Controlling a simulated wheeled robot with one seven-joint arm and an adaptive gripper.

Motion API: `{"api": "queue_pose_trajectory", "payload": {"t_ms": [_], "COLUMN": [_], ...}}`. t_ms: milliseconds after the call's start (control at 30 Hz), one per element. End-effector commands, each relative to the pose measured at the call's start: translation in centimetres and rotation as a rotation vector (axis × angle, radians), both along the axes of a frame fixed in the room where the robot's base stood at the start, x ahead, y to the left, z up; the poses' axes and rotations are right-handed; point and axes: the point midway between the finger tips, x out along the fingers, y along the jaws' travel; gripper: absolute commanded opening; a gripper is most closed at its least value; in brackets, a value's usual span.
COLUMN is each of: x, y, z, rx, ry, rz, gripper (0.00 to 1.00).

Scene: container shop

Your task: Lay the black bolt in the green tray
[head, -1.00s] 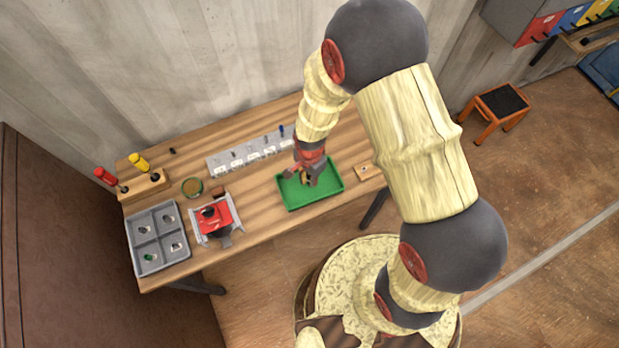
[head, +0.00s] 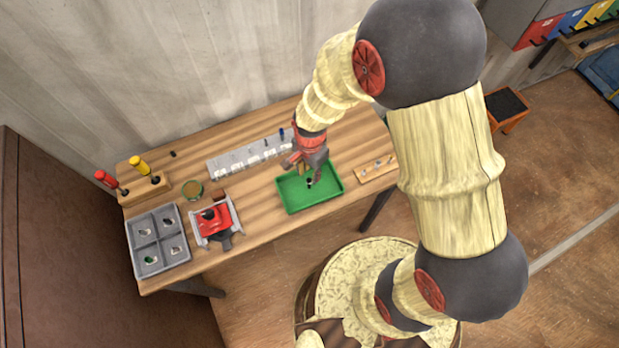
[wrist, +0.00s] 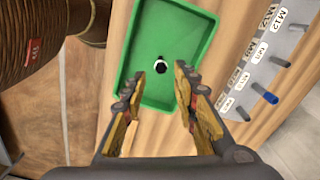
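The green tray (head: 290,203) lies on the wooden workbench and also fills the upper middle of the wrist view (wrist: 137,75). A small dark bolt with a pale, bright face (head: 309,184) is inside the tray, near its middle; the wrist view shows it too (wrist: 160,66). It looks black and seems seen nearly end-on, so I cannot tell whether it stands or lies. My gripper (wrist: 160,76) is open, with nothing between its fingers. In the head view my gripper (head: 301,166) is above the tray's back edge, apart from the bolt.
A grey labelled rack (head: 249,154) with pegs stands behind the tray. A wooden block with several small pegs (head: 376,168) is at the right.

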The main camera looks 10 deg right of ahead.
Motion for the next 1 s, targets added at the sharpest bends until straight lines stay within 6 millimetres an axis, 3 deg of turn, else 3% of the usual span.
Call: {"api": "queue_pose_trajectory", "payload": {"t_ms": [200, 533, 600, 667, 833, 1000], "x": [0.0, 0.0, 0.2, 0.5, 0.0, -3.1], "y": [0.0, -0.1, -0.4, -1.0, -3.9, -7.3], "z": [3.7, 5.4, 6.7, 8.6, 17.4, 25.8], "rx": [0.0, 0.001, 0.004, 0.01, 0.008, -0.043], "ry": [-0.002, -0.003, -0.018, -0.044, -0.158, -0.284], "rz": [0.0, 0.005, 0.028, 0.065, 0.265, 0.504], "gripper": [0.29, 0.29, 0.29, 0.29, 0.29, 0.29]}}
